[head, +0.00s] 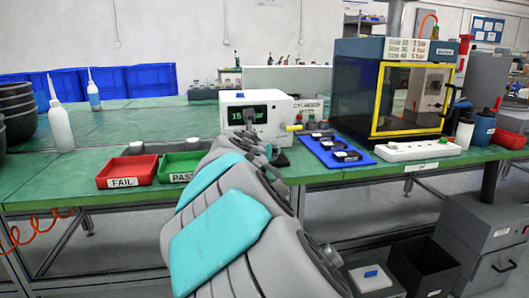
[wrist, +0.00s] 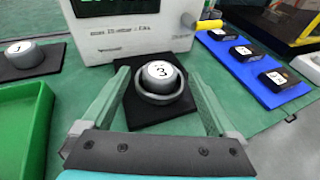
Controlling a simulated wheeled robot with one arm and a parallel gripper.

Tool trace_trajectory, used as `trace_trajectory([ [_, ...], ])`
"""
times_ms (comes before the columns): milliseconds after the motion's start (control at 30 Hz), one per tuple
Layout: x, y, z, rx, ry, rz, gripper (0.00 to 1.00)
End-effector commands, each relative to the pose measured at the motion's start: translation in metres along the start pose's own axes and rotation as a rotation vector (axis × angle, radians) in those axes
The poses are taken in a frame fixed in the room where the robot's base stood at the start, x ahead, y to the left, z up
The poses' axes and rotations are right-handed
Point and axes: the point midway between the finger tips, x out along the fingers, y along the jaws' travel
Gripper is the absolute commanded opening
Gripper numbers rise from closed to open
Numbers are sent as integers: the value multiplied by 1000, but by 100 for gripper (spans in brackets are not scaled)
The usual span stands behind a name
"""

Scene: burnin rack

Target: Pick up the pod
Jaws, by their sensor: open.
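A round grey pod (wrist: 160,73) with a white top marked 3 sits in a grey ring on a black base (wrist: 150,112), in front of a white tester. My gripper (wrist: 159,78) is open in the wrist view. One finger is on each side of the pod, with visible gaps and no clear contact. A second grey pod (wrist: 19,50) with a white marked top sits on a dark pad at the left. In the head view my arm largely hides the gripper and the pod marked 3.
The white tester (head: 258,112) stands directly behind the pod. A green PASS tray (head: 181,166) and red FAIL tray (head: 127,172) lie to the left. A blue mat (head: 333,150) with several black blocks and a yellow-framed chamber (head: 410,98) are to the right.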

Motion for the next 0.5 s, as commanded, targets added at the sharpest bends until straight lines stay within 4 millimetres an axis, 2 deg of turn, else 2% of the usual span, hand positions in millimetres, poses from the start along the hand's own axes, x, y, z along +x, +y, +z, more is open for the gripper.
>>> trace_trajectory([
  [100,12,0,-2,0,3,-1,93],
  [367,14,-1,-1,1,3,-1,93],
  [500,14,-1,-1,2,3,-1,80],
])
